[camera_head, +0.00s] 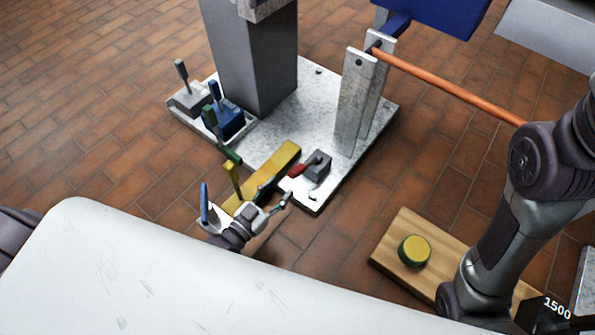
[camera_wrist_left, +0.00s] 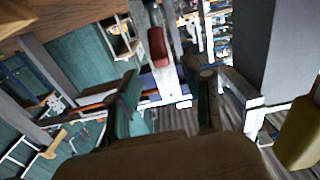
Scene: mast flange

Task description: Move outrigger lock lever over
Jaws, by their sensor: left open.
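A lever with a red handle (camera_head: 298,170) stands on a small grey block (camera_head: 318,164) near the front corner of the metal base plate; no label shows which lever is the outrigger lock. My left gripper (camera_head: 273,194) is open just short of this red handle, on its near left side. In the left wrist view the red handle (camera_wrist_left: 157,47) lies ahead, between the directions of the two dark fingers (camera_wrist_left: 165,95), and no contact is visible. My right arm shows at the right, but its gripper is not in view.
A grey mast (camera_head: 252,60) and upright metal plates (camera_head: 355,100) rise behind. A wooden board with a yellow button (camera_head: 415,250) lies right.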

